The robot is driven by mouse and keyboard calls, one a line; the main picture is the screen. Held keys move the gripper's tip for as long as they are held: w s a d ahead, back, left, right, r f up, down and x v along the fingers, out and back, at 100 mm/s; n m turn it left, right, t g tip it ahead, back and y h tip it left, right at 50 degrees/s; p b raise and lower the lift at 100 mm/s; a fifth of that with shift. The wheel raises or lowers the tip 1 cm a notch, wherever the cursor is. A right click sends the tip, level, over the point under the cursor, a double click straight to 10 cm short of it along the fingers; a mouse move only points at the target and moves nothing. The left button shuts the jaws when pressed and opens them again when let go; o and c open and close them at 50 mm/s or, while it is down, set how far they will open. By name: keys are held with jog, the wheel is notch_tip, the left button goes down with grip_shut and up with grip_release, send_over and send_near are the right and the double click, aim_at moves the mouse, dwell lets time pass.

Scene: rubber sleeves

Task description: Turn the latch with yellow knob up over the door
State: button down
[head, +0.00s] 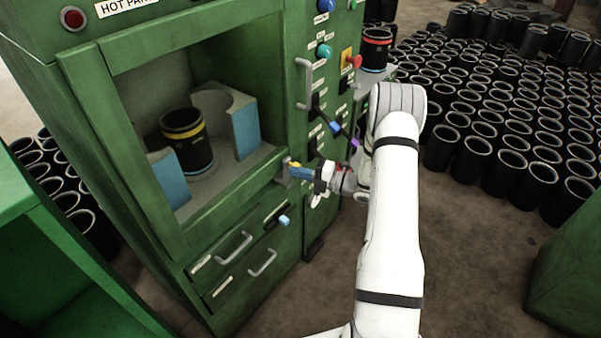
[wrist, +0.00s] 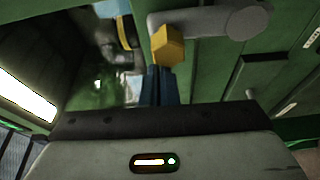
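The yellow knob (wrist: 167,45) sits on a grey latch bar (wrist: 205,21) in the wrist view. In the head view the knob (head: 294,163) is small, at the lower right corner of the door opening, with the grey latch (head: 283,175) beside it. My gripper (head: 300,171) reaches it from the right. Its blue fingers (wrist: 158,84) are close together, with no thing seen between them. Their tips are right at the knob, which appears just past them. Whether they touch it, I cannot tell.
The green machine (head: 145,49) has an open-looking bay holding a black sleeve with a yellow band (head: 186,140). Drawer handles (head: 234,247) and a blue-knobbed lever (head: 283,221) are below. A dark lever (head: 327,121) and buttons are above. Many black sleeves stand at right.

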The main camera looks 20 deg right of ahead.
jog(key=s+d, duration=0.5)
jog(key=s, duration=0.3)
jog(key=shift+d+b, duration=0.25)
jog(key=shift+b, duration=0.15)
jog(key=s+a+r+n+g+h, duration=0.4)
jog(key=s+a+r+n+g, duration=0.8)
jog(key=n, duration=0.9)
jog(key=s+d+r+n+t+h, duration=0.1)
jog(key=s+r+n+h, duration=0.3)
jog(key=n, duration=0.7)
jog(key=s+d+r+n+t+h, duration=0.2)
jog(key=s+r+n+h, duration=0.3)
jog(key=n, duration=0.6)
jog(key=shift+s+d+r+t+h, duration=0.2)
jog(key=shift+s+t+h, duration=0.8)
jog(key=shift+s, duration=0.8)
